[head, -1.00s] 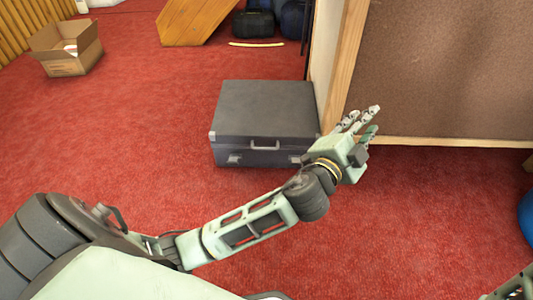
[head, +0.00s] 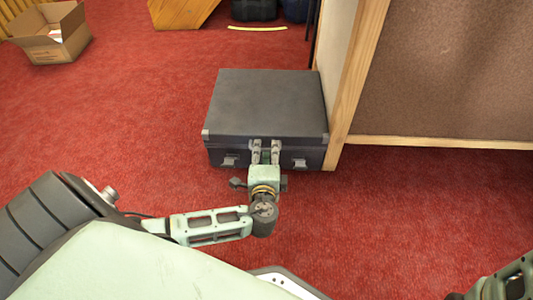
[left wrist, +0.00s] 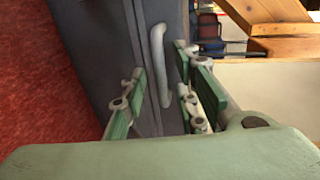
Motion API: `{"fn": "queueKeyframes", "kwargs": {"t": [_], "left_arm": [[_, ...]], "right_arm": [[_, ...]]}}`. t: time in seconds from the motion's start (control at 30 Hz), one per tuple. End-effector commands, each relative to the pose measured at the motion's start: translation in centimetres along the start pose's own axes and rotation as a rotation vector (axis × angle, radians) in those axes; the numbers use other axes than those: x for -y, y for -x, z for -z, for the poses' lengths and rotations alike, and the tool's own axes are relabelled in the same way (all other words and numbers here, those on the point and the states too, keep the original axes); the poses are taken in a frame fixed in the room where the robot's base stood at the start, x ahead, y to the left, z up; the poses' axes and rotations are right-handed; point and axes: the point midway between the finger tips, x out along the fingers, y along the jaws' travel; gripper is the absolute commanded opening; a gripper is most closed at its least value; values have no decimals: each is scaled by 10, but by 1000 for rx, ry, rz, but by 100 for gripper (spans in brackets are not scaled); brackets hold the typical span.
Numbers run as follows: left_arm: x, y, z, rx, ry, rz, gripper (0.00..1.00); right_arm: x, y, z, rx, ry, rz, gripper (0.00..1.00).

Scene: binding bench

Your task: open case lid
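The dark grey case (head: 267,104) stands on the red carpet with its lid down. It has light corner pieces and two latches on its front, the left latch (head: 229,161) and the right latch (head: 298,162). My left gripper (head: 266,150) is at the middle of the case front, between the latches, and hides the handle in the head view. In the left wrist view the pale handle (left wrist: 160,65) lies between the two parted green fingers (left wrist: 158,100). The fingers are open, and I see no grip on the handle. My right gripper is out of view.
A wooden-framed brown panel (head: 450,75) stands close to the right of the case. An open cardboard box (head: 50,35) is at the far left. A yellow strip (head: 257,28) lies behind the case. The carpet (head: 120,120) to the left is clear.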

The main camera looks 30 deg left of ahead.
Motion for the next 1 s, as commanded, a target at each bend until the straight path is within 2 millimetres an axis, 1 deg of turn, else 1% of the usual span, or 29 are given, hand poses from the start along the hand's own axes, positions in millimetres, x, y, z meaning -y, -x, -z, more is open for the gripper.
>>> {"fn": "queueKeyframes", "kwargs": {"t": [0.03, 0.13, 0.43, 0.73, 1.0], "left_arm": [[-2, -6, 0, -1, 0, 2, 28], [-1, -11, 1, -2, 1, 0, 28], [1, -12, 1, -2, 1, -1, 27], [0, -12, 1, -2, 1, -3, 1], [-2, -11, 1, -3, -2, -6, 0]], "right_arm": [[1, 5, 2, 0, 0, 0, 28], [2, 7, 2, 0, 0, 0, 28], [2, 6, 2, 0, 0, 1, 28], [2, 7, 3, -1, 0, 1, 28], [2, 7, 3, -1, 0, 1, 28]]}}
